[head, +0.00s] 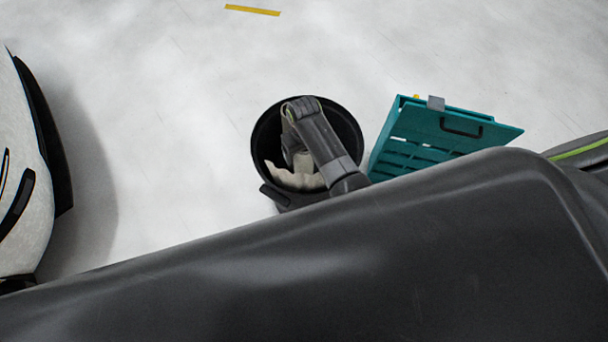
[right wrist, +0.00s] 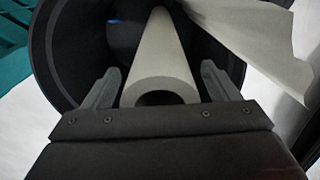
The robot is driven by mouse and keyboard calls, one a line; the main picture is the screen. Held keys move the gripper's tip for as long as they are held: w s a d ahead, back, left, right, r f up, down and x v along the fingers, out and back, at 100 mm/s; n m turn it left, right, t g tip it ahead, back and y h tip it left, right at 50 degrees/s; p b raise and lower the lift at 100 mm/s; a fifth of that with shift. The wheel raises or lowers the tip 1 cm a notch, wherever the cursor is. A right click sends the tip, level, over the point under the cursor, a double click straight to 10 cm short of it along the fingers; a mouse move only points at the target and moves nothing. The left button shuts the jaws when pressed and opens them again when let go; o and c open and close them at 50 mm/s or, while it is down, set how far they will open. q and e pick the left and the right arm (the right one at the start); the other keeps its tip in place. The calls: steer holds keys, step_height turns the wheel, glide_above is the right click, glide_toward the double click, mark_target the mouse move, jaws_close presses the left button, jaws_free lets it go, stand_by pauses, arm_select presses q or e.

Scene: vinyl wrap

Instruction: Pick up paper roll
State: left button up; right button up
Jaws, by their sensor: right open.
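The paper roll (right wrist: 158,68) is a pale hollow tube standing inside a round black bin. In the right wrist view its open end faces me, between the two fingers of my right gripper (right wrist: 163,88). The fingers are apart, one on each side of the roll, with a gap visible at least on the right. In the head view my right gripper (head: 300,155) reaches into the bin (head: 352,125), and the roll (head: 304,160) is mostly hidden by it. My left gripper is not in view.
A loose pale sheet (right wrist: 250,38) hangs over the bin beside the roll; it shows in the head view (head: 292,180). A teal crate (head: 430,130) stands right of the bin. A yellow strip (head: 252,10) lies on the clear pale floor. A white and black object (head: 30,190) stands at left.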

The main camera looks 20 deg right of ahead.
steer(key=c, duration=1.4)
steer(key=shift+c, duration=0.8)
steer(key=shift+r, duration=0.25)
